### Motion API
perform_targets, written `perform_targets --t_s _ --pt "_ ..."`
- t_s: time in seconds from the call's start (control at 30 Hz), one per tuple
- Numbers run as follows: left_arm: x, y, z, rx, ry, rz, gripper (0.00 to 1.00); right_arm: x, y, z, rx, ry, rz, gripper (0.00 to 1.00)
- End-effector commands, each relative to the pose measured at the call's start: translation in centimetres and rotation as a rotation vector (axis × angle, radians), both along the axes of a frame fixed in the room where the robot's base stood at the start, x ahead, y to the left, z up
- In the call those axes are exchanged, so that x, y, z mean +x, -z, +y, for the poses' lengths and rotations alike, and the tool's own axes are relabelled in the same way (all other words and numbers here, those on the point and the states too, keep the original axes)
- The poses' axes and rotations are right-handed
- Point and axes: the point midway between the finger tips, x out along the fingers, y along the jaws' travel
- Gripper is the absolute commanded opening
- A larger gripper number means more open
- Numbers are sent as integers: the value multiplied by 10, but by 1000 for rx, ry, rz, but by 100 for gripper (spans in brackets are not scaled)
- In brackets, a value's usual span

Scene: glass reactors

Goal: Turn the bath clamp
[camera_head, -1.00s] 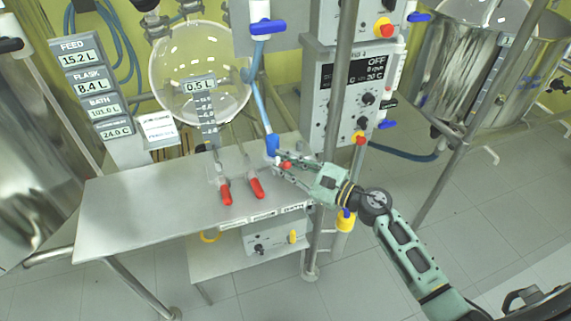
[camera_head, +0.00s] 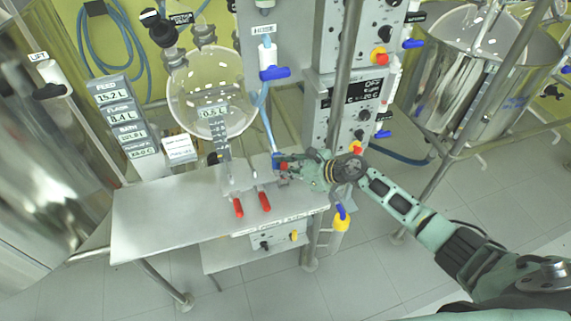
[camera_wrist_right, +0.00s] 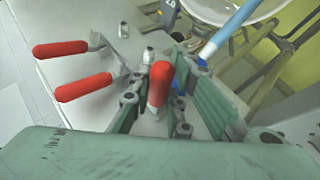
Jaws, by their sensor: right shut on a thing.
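Three red-handled clamps show at the steel table (camera_head: 165,215). Two red handles, one at the left (camera_head: 238,208) and one in the middle (camera_head: 264,201), stick out toward the table's front edge. The third, rightmost red handle, which I take as the bath clamp (camera_wrist_right: 160,84), stands between the fingers of my right gripper (camera_head: 287,165). The gripper is shut on it, beside the blue-ended hose (camera_wrist_right: 236,30). In the head view the gripper mostly hides this handle. The label strip on the table edge is too small to read surely. My left gripper is not in view.
A glass flask (camera_head: 208,95) hangs above the table's back. A control cabinet (camera_head: 350,108) and a steel post (camera_head: 345,80) stand close to my right gripper and forearm. A display stack (camera_head: 120,115) is at the left. Open floor lies in front.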

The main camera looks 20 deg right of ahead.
Motion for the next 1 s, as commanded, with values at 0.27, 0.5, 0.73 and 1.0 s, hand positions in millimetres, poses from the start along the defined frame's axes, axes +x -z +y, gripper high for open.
perform_targets --t_s 0.27,0.5,0.73,1.0 --pt "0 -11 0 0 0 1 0 5 0 1 4 1 73 0" --pt "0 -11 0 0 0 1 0 5 1 1 4 2 82 0" --pt "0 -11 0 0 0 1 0 5 1 1 4 0 81 20" --pt "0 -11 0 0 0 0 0 5 0 1 3 1 77 36"
